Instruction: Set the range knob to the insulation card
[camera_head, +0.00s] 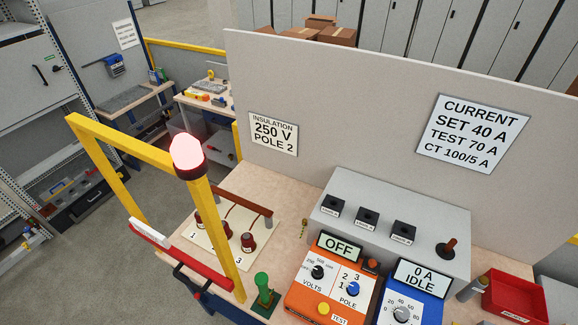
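The insulation card (273,134) is on the grey panel and reads 250 V, POLE 2. The orange tester (305,301) stands on the bench with its display (338,247) reading OFF. Its black VOLTS knob (317,272) is at the left, with small scale marks around it; I cannot tell which mark it points to. The blue POLE knob (353,289) is at the right, among the numbers 1, 2 and 3; its pointing is too small to tell. A yellow TEST button (323,308) is below. Neither of my grippers shows in this view.
A blue unit (413,296) reading 0 A IDLE stands right of the tester, and a grey box (390,220) behind it. A yellow frame (105,180) with a lit beacon (188,155) and red bar rises at left. A red tray (515,298) is at right.

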